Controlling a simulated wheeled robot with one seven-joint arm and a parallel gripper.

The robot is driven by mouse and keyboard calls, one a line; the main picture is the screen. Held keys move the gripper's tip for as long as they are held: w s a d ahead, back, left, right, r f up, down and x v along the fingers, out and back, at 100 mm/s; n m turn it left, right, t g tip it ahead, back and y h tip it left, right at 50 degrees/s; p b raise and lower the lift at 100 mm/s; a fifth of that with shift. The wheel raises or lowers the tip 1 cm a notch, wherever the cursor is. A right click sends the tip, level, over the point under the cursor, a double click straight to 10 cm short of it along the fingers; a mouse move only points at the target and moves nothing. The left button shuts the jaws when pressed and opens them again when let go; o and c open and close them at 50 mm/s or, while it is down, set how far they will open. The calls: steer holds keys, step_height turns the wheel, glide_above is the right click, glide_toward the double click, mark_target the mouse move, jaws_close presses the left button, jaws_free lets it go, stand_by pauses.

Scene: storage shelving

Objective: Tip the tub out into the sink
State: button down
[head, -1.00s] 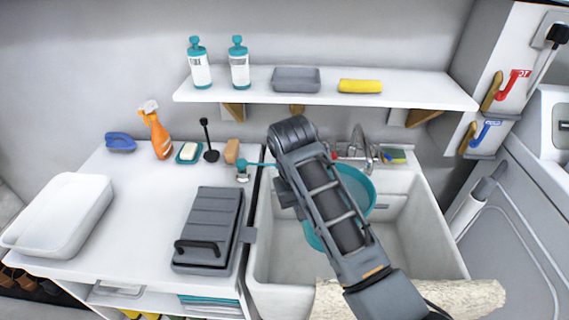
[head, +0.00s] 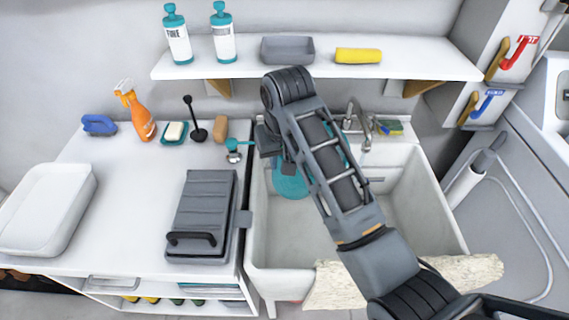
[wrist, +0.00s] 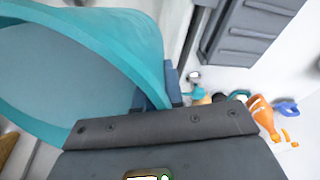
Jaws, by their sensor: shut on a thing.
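The teal tub (head: 290,182) is over the back left of the white sink (head: 420,215), partly hidden behind my arm. In the wrist view the tub (wrist: 130,45) fills the upper left, with its rim and a pale grey-blue inside showing. My gripper (wrist: 162,92) is shut on the tub's rim; its fingers show at the tub's edge. I cannot tell whether the pale inside is water or the tub's bottom, and no stream shows.
A tap (head: 360,125) stands behind the sink, close to my arm. A grey lidded case (head: 205,210), a white basin (head: 45,205), an orange spray bottle (head: 136,112) and a teal-handled brush (head: 235,148) are on the left counter. A shelf (head: 430,67) hangs above.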

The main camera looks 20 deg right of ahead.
steer(key=t+y+b, duration=0.2)
steer(key=r+t+y+b, duration=0.1)
steer(key=t+y+b, duration=0.1)
steer(key=t+b, duration=0.1)
steer(key=w+r+t+y+b, duration=0.1)
steer(key=t+y+b, duration=0.1)
steer(key=shift+a+r+m+t+y+b, duration=0.2)
steer(key=shift+a+m+t+y+b, duration=0.1)
steer(key=shift+a+t+y+b, duration=0.1)
stand_by(0.8)
steer(key=shift+s+d+t+b, duration=0.2)
steer(key=shift+t+b, duration=0.1)
steer(key=shift+b, duration=0.75)
steer(key=shift+s+d+f+t+y+b, duration=0.15)
steer(key=shift+s+t+y+b, duration=0.2)
steer(key=shift+b, duration=0.65)
steer(key=s+d+t+y+b, duration=0.1)
steer(key=s+d+t+b, duration=0.1)
steer(key=b, duration=0.4)
steer(key=s+d+f+t+y+b, duration=0.1)
steer(key=s+y+b, duration=0.1)
steer(key=b, duration=0.5)
steer(key=shift+d+f+m+t, duration=0.2)
steer(key=shift+d+m+t, duration=0.1)
steer(key=shift+d+t, duration=0.05)
steer(key=shift+r+b, duration=0.1)
steer(key=shift+b, duration=0.2)
